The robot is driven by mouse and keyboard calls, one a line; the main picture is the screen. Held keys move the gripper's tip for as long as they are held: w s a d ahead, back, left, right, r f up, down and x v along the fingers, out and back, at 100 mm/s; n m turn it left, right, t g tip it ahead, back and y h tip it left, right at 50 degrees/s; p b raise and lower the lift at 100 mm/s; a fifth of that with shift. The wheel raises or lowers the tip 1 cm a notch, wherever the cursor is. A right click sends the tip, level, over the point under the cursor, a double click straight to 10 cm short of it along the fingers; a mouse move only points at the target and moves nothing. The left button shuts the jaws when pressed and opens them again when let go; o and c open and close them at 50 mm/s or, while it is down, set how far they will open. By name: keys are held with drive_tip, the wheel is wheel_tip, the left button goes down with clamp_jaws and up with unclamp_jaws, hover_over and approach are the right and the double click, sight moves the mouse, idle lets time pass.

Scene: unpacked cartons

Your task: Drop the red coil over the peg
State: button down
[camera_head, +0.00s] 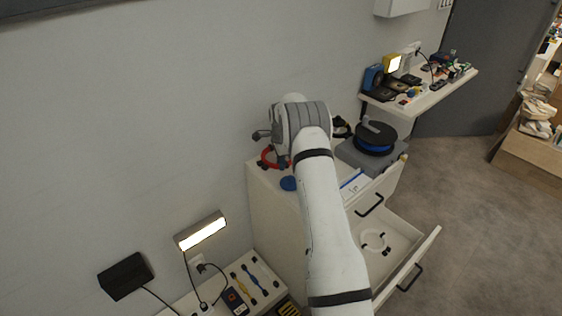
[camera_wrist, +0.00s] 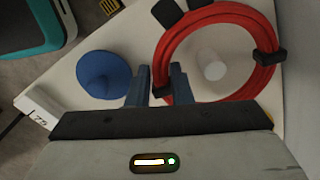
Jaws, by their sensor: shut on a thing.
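The red coil (camera_wrist: 221,15) is a ring bound with black clips; in the head view (camera_head: 266,160) it shows partly, beside my arm's end. My gripper (camera_wrist: 159,75) is shut on the coil's near left side, with its blue fingers either side of the strand. A pale upright peg (camera_wrist: 213,66) shows through the coil's opening in the wrist view, right of its middle. I cannot tell whether the coil is above the peg or around it. In the head view my arm hides the peg.
A blue disc (camera_wrist: 104,75) lies on the white cabinet top (camera_head: 262,178), left of the coil in the wrist view. A black and blue spool (camera_head: 376,137) sits on a grey box. An open drawer (camera_head: 398,262) holds a white coil (camera_head: 374,239).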

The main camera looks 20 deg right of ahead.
drive_tip(key=shift+f+b, duration=0.8)
drive_tip(key=shift+f, duration=0.55)
drive_tip(key=c, duration=1.2)
unclamp_jaws()
wheel_tip(320, 180, up, 7)
drive_tip(key=shift+f+b, duration=0.15)
drive_tip(key=shift+b, duration=0.25)
drive_tip(key=shift+r, duration=0.55)
